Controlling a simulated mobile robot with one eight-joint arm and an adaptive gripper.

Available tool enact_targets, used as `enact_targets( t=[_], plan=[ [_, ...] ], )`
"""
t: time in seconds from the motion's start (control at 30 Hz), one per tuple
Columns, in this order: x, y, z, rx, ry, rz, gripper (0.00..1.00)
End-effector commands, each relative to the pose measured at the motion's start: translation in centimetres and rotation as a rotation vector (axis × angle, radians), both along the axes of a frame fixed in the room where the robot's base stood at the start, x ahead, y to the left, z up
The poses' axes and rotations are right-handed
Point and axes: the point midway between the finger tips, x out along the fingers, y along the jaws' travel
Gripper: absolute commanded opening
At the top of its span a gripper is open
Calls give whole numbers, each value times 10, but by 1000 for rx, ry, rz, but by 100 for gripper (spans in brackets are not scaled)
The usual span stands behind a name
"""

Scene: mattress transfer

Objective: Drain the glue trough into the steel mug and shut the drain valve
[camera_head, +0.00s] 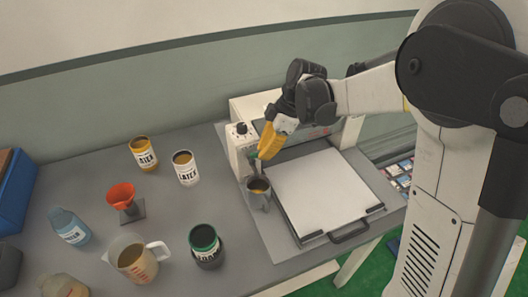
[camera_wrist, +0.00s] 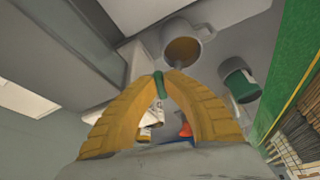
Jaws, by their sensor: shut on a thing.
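The steel mug (camera_head: 260,201) stands upright at the left front of the white glue machine (camera_head: 241,158), with amber-brown liquid inside. It also shows in the wrist view (camera_wrist: 201,31), just beyond my fingertips. My gripper (camera_head: 261,155), with yellow fingers, reaches down above and behind the mug. In the wrist view, my fingertips (camera_wrist: 160,77) are shut on a small green handle (camera_wrist: 158,88), which appears to be the drain valve's lever. The valve body and the trough's inside are mostly hidden by my gripper and the machine. I cannot tell whether liquid is flowing.
A white flat plate (camera_head: 318,190) with a dark handle fills the machine's front. To the left stand a yellow can (camera_head: 144,159), a white can (camera_head: 187,173), a green can (camera_head: 207,255), a red funnel (camera_head: 121,194), a blue bottle (camera_head: 65,223) and a measuring jug (camera_head: 131,266).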

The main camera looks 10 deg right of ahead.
Motion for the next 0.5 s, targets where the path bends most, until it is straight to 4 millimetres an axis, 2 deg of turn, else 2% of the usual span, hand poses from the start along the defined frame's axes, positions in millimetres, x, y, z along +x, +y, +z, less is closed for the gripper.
enact_targets(
  t=[0.5],
  plan=[
    [2, 0, 0, -1, -1, 48, 0]
  ],
)
